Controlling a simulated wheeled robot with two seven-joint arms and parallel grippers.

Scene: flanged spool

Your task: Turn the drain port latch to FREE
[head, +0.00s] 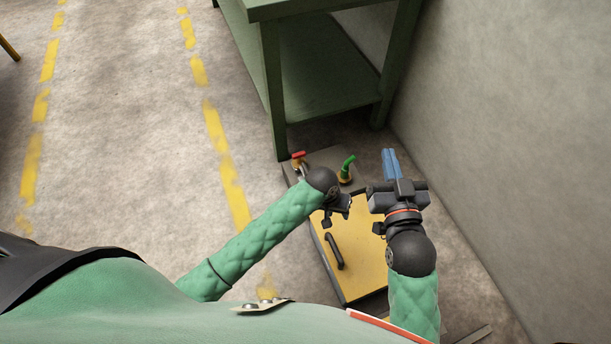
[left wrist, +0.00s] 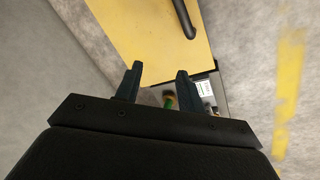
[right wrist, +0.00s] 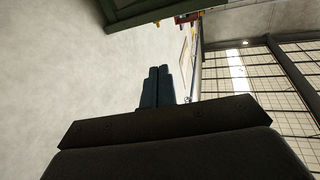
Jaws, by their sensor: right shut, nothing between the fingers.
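A low unit with a yellow panel (head: 362,270) stands on the floor, with a grey section at its far end. A red handle (head: 298,155) and a green handle (head: 347,163) on a yellow base rise from that section. I cannot tell which is the drain port latch, and no FREE marking is readable. My left gripper (head: 327,222) is over the yellow panel, nearer me than the green handle. In the left wrist view its fingers are apart and empty, with the green handle (left wrist: 170,103) showing beyond. My right gripper (head: 390,163) is shut and empty, right of the green handle.
A green bench (head: 310,80) with a lower shelf stands just behind the unit. A grey wall (head: 490,130) runs close on the right. A black bar handle (head: 334,250) sticks up from the yellow panel. Open floor with yellow dashed lines (head: 225,180) lies left.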

